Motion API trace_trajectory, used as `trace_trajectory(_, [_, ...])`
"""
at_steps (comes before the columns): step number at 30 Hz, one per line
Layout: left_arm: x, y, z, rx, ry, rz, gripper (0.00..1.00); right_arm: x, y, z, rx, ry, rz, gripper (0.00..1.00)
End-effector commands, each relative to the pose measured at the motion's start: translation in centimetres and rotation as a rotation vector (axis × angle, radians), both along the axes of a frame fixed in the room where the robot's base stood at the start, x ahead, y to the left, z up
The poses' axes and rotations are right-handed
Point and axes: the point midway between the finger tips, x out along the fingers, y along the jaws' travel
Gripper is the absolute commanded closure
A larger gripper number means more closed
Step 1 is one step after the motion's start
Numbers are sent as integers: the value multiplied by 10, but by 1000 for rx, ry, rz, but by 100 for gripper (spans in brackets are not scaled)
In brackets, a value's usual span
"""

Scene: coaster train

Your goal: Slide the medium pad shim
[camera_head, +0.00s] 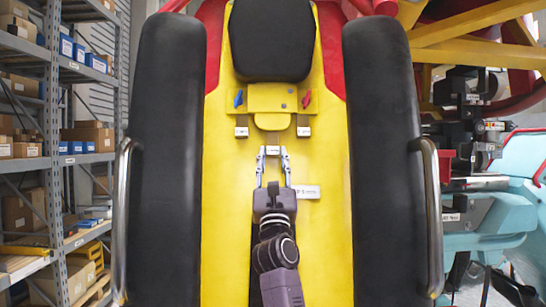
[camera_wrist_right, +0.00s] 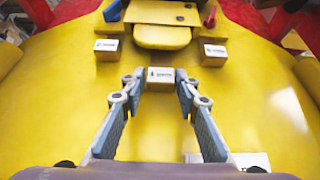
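A small tan block with a white label (camera_head: 272,150) lies on the yellow panel (camera_head: 225,220), and it also shows in the right wrist view (camera_wrist_right: 160,81). My right gripper (camera_head: 272,160) is spread around it, a fingertip on either side with narrow gaps. Two similar labelled blocks sit farther up under the yellow bracket: a left one (camera_head: 241,131) and a right one (camera_head: 303,131). The labels are too small to read, so I cannot tell which block is the medium pad shim. My left gripper is not in view.
A white label plate (camera_head: 307,192) lies right of my right gripper. Black padded restraints (camera_head: 168,150) and (camera_head: 385,150) with metal handles flank the panel. A yellow bracket (camera_head: 272,100) with blue and red levers is above. Shelves (camera_head: 60,130) stand at left.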

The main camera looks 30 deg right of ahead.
Motion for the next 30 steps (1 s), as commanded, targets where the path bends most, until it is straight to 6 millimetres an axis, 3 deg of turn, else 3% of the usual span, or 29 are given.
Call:
trace_trajectory(3, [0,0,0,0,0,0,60,0,0,0,0,0,0,56])
trace_trajectory(14, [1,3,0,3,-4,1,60,-3,2,-2,-2,-3,0,56])
trace_trajectory(30, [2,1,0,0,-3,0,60,-59,36,-69,0,0,1,56])
